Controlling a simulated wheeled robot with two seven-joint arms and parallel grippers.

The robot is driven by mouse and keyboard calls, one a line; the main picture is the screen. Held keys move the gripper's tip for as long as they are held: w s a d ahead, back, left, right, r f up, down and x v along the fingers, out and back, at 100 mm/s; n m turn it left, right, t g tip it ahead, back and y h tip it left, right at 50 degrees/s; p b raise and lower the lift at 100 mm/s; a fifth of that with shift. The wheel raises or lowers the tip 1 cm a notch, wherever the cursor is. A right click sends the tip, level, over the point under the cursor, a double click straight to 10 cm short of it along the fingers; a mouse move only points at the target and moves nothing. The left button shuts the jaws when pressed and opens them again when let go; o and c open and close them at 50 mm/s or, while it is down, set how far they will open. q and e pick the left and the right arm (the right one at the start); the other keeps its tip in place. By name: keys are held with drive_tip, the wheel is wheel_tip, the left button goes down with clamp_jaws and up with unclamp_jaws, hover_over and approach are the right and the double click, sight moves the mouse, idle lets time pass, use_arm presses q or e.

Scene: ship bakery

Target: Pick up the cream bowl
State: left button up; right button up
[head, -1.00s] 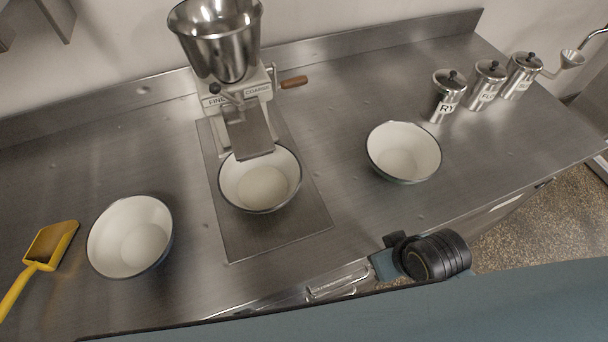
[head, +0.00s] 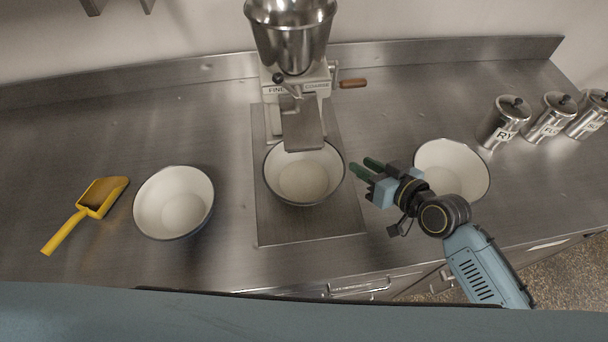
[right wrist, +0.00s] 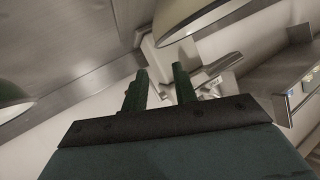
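Three cream bowls with dark rims stand on the steel counter in the head view: a left one (head: 174,202), a middle one (head: 304,172) under the mill's chute, and a right one (head: 452,168). My right gripper (head: 366,167) is between the middle and right bowls, its green fingertips pointing toward the middle bowl, apart from it. My forearm partly covers the right bowl. In the right wrist view the two fingers (right wrist: 160,88) stand apart with nothing between them. A bowl (right wrist: 190,14) shows at the top there; I cannot tell which. My left gripper is out of view.
The steel mill (head: 291,40) with a wooden-handled crank stands behind the middle bowl. A yellow scoop (head: 98,198) lies at the left. Labelled steel canisters (head: 549,118) stand at the back right. The counter between the left and middle bowls is clear.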

drive_tip(key=shift+s+f+x, duration=0.1)
drive_tip(key=shift+f+x, duration=0.05)
drive_tip(key=shift+x, duration=1.4)
drive_tip(key=shift+s+f+x, duration=0.1)
drive_tip(key=shift+f+x, duration=0.05)
drive_tip(key=shift+x, duration=1.4)
drive_tip(key=shift+s+f+x, duration=0.1)
drive_tip(key=shift+f+x, duration=0.1)
drive_tip(key=shift+x, duration=1.35)
clamp_jaws()
